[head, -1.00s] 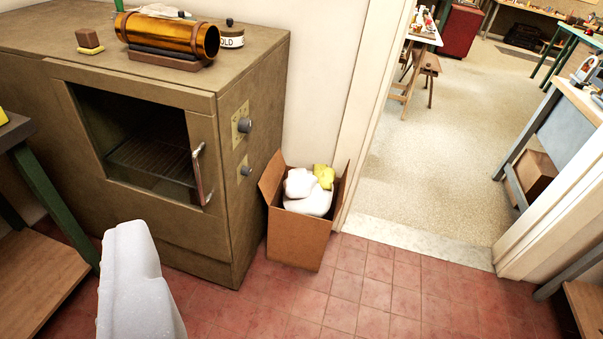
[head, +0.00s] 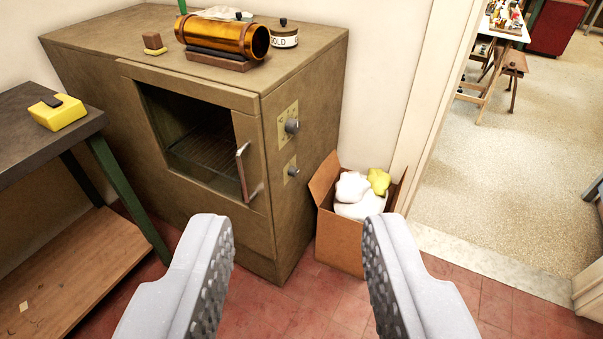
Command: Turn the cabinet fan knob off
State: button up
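The brown cabinet (head: 190,225) stands against the wall, with a dark window and a metal handle (head: 243,172) on its front. Its right side carries two grey knobs on pale plates: an upper knob (head: 292,126) and a smaller lower knob (head: 293,171). Any markings on the plates are too small to read, so I cannot tell which one is the fan knob or how either is set. My gripper (head: 298,240) is open and empty in front of the cabinet, its two pale fingers wide apart and clear of both knobs.
A cardboard box (head: 340,242) with white and yellow contents stands right of the cabinet, close to its knob side. A dark-topped bench (head: 40,150) with a yellow block (head: 58,113) is at left. Red tiled floor is free in front.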

aim_at(293, 171)
jog(key=z, duration=0.1)
jog(key=i, duration=1)
jog(key=u, duration=1.3)
jog(key=k, duration=1.4)
jog(key=z, duration=0.5)
jog(key=i, duration=1)
jog(key=u, duration=0.05)
